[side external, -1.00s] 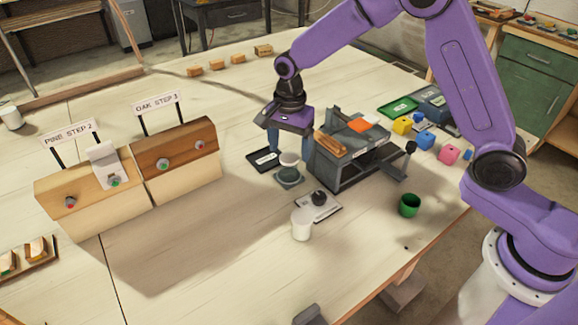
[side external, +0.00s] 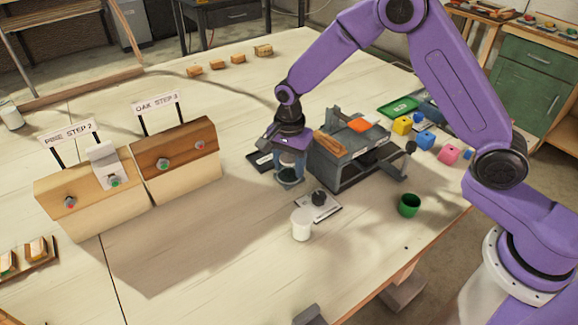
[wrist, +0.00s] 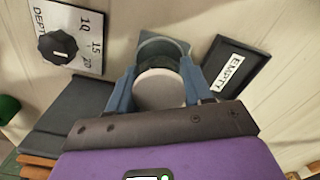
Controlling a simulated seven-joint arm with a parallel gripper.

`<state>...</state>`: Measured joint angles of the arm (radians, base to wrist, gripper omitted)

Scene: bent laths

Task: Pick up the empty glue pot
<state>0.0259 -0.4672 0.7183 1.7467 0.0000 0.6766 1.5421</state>
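A small pot (side external: 288,175) with a dark green lower part stands on a grey square pad (wrist: 172,44) beside the grey bench unit. In the wrist view its pale round top (wrist: 160,89) lies between my fingers. I take it for the glue pot; its contents are hidden. My gripper (side external: 289,170) points down with one blue finger on each side of the pot, and it also shows in the wrist view (wrist: 160,70). The fingers are close to the pot's sides, but I cannot tell whether they press on it. A dark tray labelled EMPTY (wrist: 237,68) lies beside the pot.
A white pot (side external: 302,225) and a DEPTH dial plate (side external: 327,208) stand in front. A green cup (side external: 409,205) is farther right. The grey bench unit (side external: 352,170) stands close on the right.

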